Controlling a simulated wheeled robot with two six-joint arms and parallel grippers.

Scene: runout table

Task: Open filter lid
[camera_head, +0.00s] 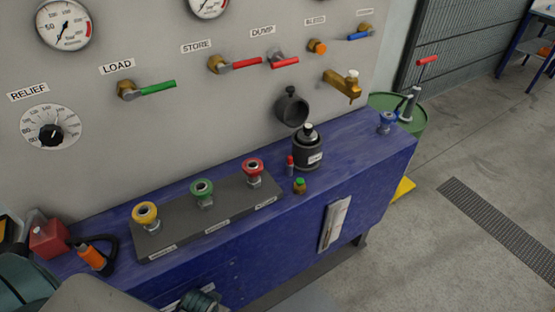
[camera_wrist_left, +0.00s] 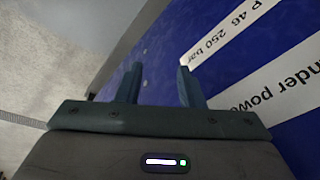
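A black canister (camera_head: 307,152) with a pale label and a dark knobbed top stands upright on the blue bench. Just behind it, a dark round fitting (camera_head: 292,109) with a small knob on top sticks out from the grey panel. I cannot tell for sure which of the two is the filter. My left gripper (camera_wrist_left: 158,85) is open and empty in the left wrist view, its fingers apart in front of a blue surface with white labels.
The blue bench (camera_head: 365,148) carries a grey strip (camera_head: 228,207) with yellow, green and red couplings. A red-capped tube (camera_head: 290,165) and a small green-topped bottle (camera_head: 299,185) stand close to the canister. A brass tap (camera_head: 343,86) and lever valves project from the panel.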

